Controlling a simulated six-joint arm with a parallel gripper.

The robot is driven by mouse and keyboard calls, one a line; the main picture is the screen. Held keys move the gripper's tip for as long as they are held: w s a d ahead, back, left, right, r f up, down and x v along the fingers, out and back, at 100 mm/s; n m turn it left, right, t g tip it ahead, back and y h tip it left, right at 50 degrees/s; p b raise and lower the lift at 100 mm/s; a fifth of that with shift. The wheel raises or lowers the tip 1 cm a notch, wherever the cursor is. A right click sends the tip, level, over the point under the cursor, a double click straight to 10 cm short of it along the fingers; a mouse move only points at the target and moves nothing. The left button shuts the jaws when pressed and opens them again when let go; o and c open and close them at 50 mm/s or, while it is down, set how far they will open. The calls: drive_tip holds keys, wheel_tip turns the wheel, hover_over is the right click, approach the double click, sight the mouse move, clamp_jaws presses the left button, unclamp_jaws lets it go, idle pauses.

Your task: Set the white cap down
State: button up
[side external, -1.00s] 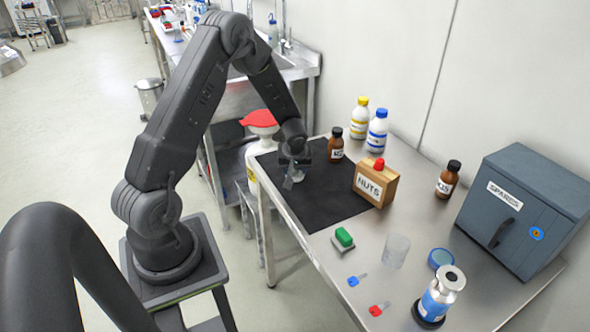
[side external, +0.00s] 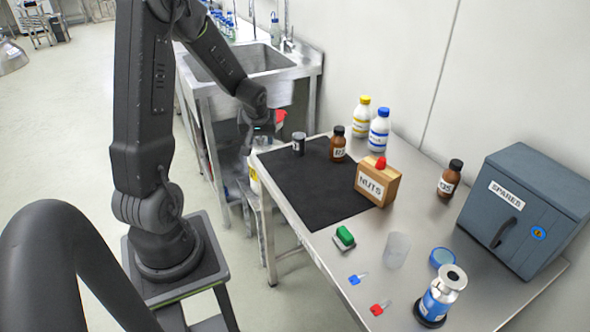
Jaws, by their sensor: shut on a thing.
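My gripper (side external: 257,136) is at the table's back left corner, above and just off the left edge of the black mat (side external: 318,190). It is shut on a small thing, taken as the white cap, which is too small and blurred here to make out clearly. A small grey jar (side external: 298,146) with a pale label stands upright on the mat, to the right of my gripper and apart from it.
Near the mat stand a brown bottle (side external: 337,146), a wooden NUTS box (side external: 376,182) and white bottles (side external: 379,131). A green-topped block (side external: 345,235), clear cup (side external: 396,250), blue lid (side external: 442,258) and grey SPARES cabinet (side external: 520,212) are nearer. Most of the mat is bare.

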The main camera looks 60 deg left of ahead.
drive_tip(key=w+d+m, duration=0.2)
drive_tip(key=w+d, duration=0.1)
drive_tip(key=d, duration=1)
hover_over(328, 209)
drive_tip(key=s, duration=0.1)
drive_tip(key=shift+t, duration=0.4)
drive_tip(key=f, duration=0.6)
drive_tip(key=shift+s+d, duration=0.2)
drive_tip(key=shift+d, duration=0.05)
drive_tip(key=shift+w+d+f, duration=0.25)
drive_tip(key=shift+d+f, duration=0.1)
drive_tip(key=shift+f, duration=1.95)
drive_tip(key=shift+f, duration=0.1)
drive_tip(key=o, duration=0.9)
drive_tip(key=shift+o, duration=0.2)
